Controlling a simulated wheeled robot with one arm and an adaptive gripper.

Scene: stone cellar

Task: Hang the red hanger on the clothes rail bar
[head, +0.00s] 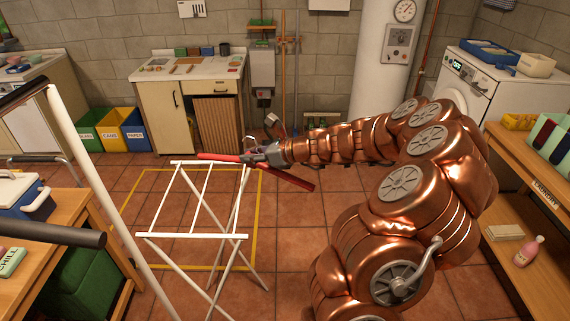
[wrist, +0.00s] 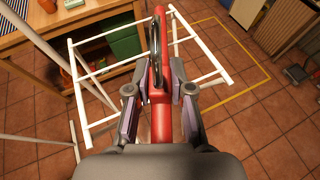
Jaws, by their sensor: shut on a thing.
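The red hanger (head: 288,178) is held in my gripper (head: 262,156), with one red arm reaching left and the other down to the right. In the wrist view, my gripper (wrist: 159,82) is shut around the hanger's red middle (wrist: 162,125), and its dark metal hook (wrist: 155,42) points away from the palm. In the head view, a white upright pole (head: 110,190) leans across the left, with a dark bar (head: 24,95) at its top that looks like the clothes rail bar. The hanger is well to the right of it, apart from it. The bar's far end is out of frame.
A white folding drying rack (head: 192,236) stands below and left of my gripper, inside a yellow floor outline (head: 262,215). A wooden table (head: 62,282) is at left, with a dark rod (head: 50,234) crossing in front. Recycling bins (head: 112,132) stand behind. Tiled floor is open behind the rack.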

